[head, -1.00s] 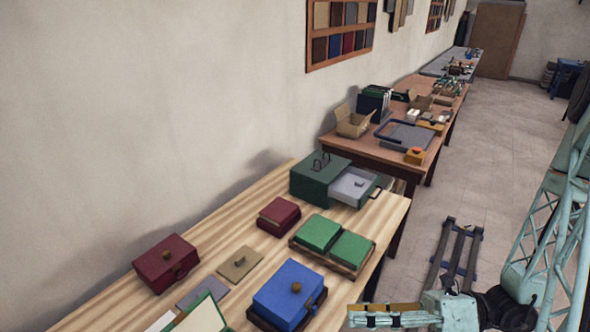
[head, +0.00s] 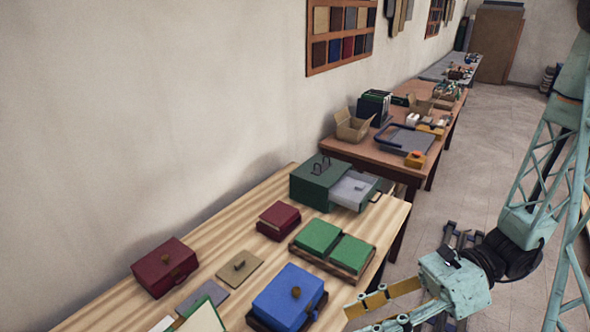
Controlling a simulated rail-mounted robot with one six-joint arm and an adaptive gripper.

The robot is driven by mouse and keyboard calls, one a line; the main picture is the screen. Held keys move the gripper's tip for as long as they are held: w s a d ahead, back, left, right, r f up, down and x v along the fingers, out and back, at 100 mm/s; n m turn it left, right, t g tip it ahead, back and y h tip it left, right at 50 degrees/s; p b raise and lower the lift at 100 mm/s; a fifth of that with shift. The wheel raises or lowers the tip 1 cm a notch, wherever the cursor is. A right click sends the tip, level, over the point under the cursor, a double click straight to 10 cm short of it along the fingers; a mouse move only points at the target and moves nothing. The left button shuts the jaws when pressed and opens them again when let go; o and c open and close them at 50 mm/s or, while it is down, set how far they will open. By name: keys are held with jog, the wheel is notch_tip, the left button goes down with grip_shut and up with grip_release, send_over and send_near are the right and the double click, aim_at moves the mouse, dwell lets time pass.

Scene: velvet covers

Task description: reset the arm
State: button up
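My gripper (head: 366,316) is at the bottom right of the head view, in front of the near table's right edge. Its fingers point left. A yellow pad shows on the far finger, and the near finger lies apart from it, so it looks open. I see nothing between the fingers. The lower part of the gripper is close to the picture's bottom edge.
The near wooden table (head: 232,235) holds a blue lidded box (head: 283,300), green covers (head: 318,236), dark red boxes (head: 165,262) and a green drawer box (head: 318,182) with its drawer out. A second table (head: 345,160) stands behind.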

jog(key=s+d+r+n+t+h+b, duration=0.1)
jog(key=s+d+r+n+t+h, duration=0.1)
jog(key=r+n, duration=0.4)
jog(key=s+d+r+n+t+h+b, duration=0.1)
jog(key=s+d+r+n+t+h, duration=0.1)
jog(key=r+n+h, duration=0.5)
jog(key=s+d+r+n+t+h+b, duration=0.1)
jog(key=s+d+r+n+t+h, duration=0.2)
jog(key=s+r+n, duration=0.3)
jog(key=shift+d+r+n+h, duration=0.25)
jog(key=shift+r+n+h, duration=0.5)
jog(key=shift+r, duration=0.6)
dwell(0.9)
jog(key=shift+c, duration=0.5)
dwell(0.8)
